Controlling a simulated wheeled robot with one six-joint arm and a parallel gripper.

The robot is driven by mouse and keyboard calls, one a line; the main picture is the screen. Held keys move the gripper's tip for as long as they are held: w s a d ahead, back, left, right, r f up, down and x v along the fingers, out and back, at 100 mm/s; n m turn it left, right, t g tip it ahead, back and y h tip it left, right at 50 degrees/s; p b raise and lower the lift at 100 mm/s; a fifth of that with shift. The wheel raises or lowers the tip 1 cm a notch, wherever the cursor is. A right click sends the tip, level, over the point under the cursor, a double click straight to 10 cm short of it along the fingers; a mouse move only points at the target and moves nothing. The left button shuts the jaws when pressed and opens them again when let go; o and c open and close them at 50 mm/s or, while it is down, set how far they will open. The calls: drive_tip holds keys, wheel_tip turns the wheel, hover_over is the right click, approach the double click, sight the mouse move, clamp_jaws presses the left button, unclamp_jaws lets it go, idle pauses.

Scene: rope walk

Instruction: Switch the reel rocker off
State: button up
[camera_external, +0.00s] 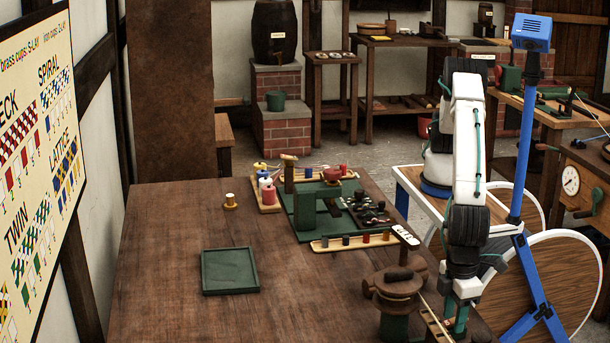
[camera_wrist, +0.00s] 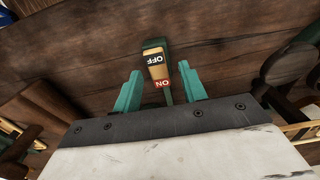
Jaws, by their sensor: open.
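The reel rocker (camera_wrist: 157,64) shows in the wrist view as a tan plate in a dark green housing. Its black OFF label is at the far end and its red ON label at the end nearer my gripper; both read upside down. I cannot tell which end is pressed in. My gripper (camera_wrist: 159,72) is open and empty, its teal fingers on either side of the rocker, with no clear contact. In the external view my gripper (camera_external: 459,320) points down at the table's right front edge; the rocker cannot be made out there.
A wooden reel (camera_external: 398,285) on a green base stands just left of my gripper on the wooden table (camera_external: 165,270). A sample board (camera_external: 345,242) and a green board with small parts (camera_external: 305,225) lie behind. A green tray (camera_external: 229,271) sits left, with bare tabletop around it.

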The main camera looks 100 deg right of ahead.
clamp_jaws()
drive_tip(key=shift+s+t, duration=0.3)
drive_tip(key=shift+t, duration=1.1)
unclamp_jaws()
drive_tip(key=shift+r, duration=0.15)
drive_tip(key=v, duration=0.7)
drive_tip(key=shift+s+r, duration=0.1)
drive_tip(key=shift+r, duration=0.2)
